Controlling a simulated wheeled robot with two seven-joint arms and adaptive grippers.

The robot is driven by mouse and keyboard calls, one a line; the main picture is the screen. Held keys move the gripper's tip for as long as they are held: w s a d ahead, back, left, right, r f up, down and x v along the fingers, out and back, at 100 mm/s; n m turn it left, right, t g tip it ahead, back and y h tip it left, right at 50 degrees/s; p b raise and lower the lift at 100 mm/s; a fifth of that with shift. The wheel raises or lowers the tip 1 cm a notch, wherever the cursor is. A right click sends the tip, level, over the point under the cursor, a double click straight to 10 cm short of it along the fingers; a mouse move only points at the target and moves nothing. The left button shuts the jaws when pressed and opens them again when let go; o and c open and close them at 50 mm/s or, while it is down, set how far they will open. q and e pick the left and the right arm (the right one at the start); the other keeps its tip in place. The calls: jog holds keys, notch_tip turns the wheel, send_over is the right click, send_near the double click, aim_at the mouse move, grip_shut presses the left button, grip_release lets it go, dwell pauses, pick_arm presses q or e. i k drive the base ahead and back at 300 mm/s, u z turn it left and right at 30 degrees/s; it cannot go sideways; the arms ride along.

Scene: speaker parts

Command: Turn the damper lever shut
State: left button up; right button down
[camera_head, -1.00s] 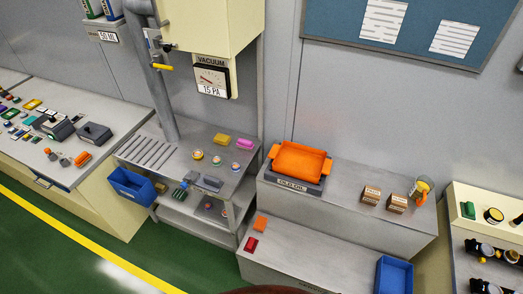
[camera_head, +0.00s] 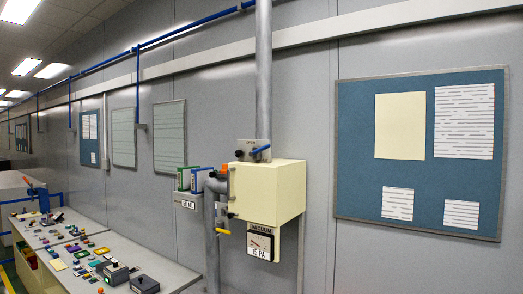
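A short blue lever (camera_head: 262,149) sits on a grey bracket (camera_head: 246,151) at the foot of the vertical grey duct (camera_head: 264,80). The lever looks slightly tilted, its right end higher. Below it is a cream box (camera_head: 268,192) on the wall. A yellow handle (camera_head: 223,231) sticks out from the lower grey pipe (camera_head: 212,258), left of the vacuum gauge (camera_head: 261,242), which is labelled 15 PA. I cannot tell for certain which of the two handles is the damper lever. Neither of my grippers shows in this view.
A blue pipe (camera_head: 180,37) runs high along the wall. A blue notice board (camera_head: 420,215) hangs at right.

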aim_at(252, 154)
jog(key=z, duration=1.05)
jog(key=k, duration=0.1)
jog(key=u, duration=2.1)
jog(key=i, duration=0.65)
jog(key=z, duration=0.4)
jog(key=i, duration=0.7)
jog(key=z, duration=0.7)
